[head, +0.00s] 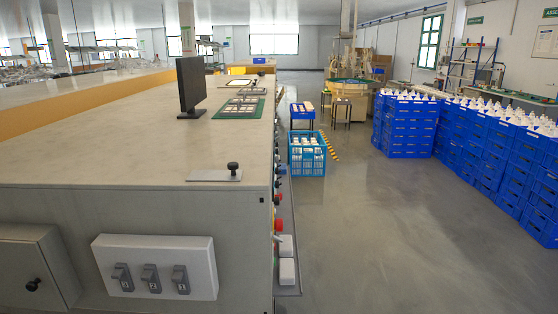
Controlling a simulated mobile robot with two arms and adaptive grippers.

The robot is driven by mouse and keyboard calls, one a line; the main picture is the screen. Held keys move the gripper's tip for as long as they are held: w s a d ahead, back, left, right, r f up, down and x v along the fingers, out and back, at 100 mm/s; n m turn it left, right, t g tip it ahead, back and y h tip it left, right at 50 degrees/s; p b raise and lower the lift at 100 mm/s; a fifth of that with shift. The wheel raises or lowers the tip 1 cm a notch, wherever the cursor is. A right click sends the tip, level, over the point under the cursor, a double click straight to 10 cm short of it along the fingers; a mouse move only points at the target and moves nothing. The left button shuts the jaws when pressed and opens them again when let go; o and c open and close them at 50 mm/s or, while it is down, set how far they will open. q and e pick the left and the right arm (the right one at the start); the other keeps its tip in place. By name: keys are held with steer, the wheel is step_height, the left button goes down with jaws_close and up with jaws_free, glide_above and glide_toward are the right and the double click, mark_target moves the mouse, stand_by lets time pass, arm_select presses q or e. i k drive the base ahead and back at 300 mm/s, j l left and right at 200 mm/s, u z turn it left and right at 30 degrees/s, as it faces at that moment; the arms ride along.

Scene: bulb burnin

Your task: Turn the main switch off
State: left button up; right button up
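A white switch box (155,262) is on the near face of the long grey bench, low at the left in the head view. It carries three grey toggle switches: left (123,277), middle (151,279) and right (181,279). Small labels on them look like numbers. A grey cabinet (30,258) with a black knob (33,285) is left of it. I cannot tell which control is the main switch or how any switch is set. Neither of my grippers is in view.
A metal plate (205,175) with a black knob (233,170) lies on the bench top (110,145), before a dark monitor (191,85). Coloured buttons (278,225) line the bench's right side. Blue crates (515,165) stand at right. The floor (370,240) between is clear.

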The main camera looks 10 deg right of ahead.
mark_target(278, 222)
steer(key=i+l+u, duration=0.1)
steer(key=l, duration=0.65)
steer(key=i+l+u, duration=0.15)
steer(key=l, duration=0.65)
steer(key=i+l+u, duration=0.1)
steer(key=u, duration=0.85)
steer(key=l, duration=0.1)
